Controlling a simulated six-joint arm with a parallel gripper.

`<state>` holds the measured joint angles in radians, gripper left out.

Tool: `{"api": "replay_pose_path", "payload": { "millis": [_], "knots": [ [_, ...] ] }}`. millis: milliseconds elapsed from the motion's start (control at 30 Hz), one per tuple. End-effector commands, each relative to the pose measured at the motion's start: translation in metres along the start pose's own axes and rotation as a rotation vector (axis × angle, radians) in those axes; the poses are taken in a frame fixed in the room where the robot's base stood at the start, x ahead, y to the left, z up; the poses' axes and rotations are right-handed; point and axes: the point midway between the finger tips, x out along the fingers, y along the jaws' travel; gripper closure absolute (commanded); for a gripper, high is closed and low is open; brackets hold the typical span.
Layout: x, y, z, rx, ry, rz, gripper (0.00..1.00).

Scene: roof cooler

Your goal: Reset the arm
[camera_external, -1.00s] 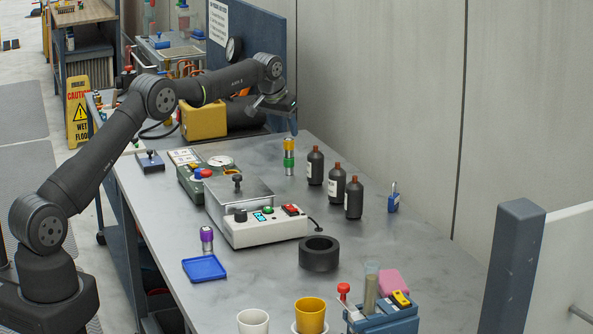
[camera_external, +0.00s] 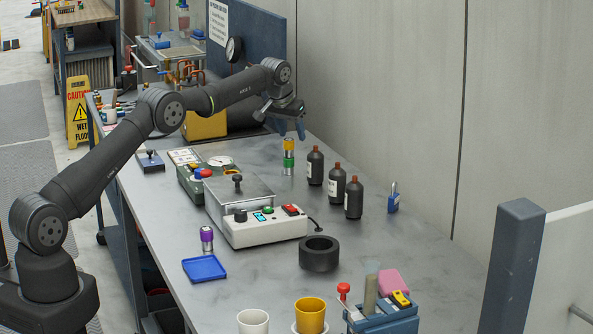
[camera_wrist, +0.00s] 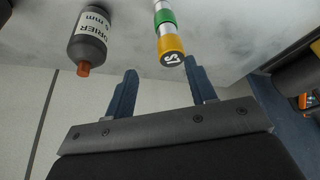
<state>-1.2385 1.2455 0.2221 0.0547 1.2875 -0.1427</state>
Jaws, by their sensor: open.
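My gripper (camera_external: 290,128) hangs over the far part of the grey bench, just above and behind a small cylinder with yellow and green bands (camera_external: 288,156). In the wrist view my gripper (camera_wrist: 163,80) shows two blue fingers spread apart with nothing between them. The banded cylinder (camera_wrist: 168,34) stands just beyond the right finger there, its yellow top towards me.
Dark bottles (camera_external: 336,187) stand right of the banded cylinder. A white control box (camera_external: 262,230) with a metal plate, a black ring (camera_external: 319,254) and a blue dish (camera_external: 204,268) are nearer. A yellow block (camera_external: 205,126) is behind my arm. The wall bounds the right.

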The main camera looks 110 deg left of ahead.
Motion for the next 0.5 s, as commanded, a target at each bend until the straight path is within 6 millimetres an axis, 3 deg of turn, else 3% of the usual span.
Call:
{"api": "replay_pose_path", "payload": {
  "millis": [500],
  "knots": [
    [-0.063, 0.062, 0.027, 0.004, 0.001, 0.002, 0.49]
  ]
}}
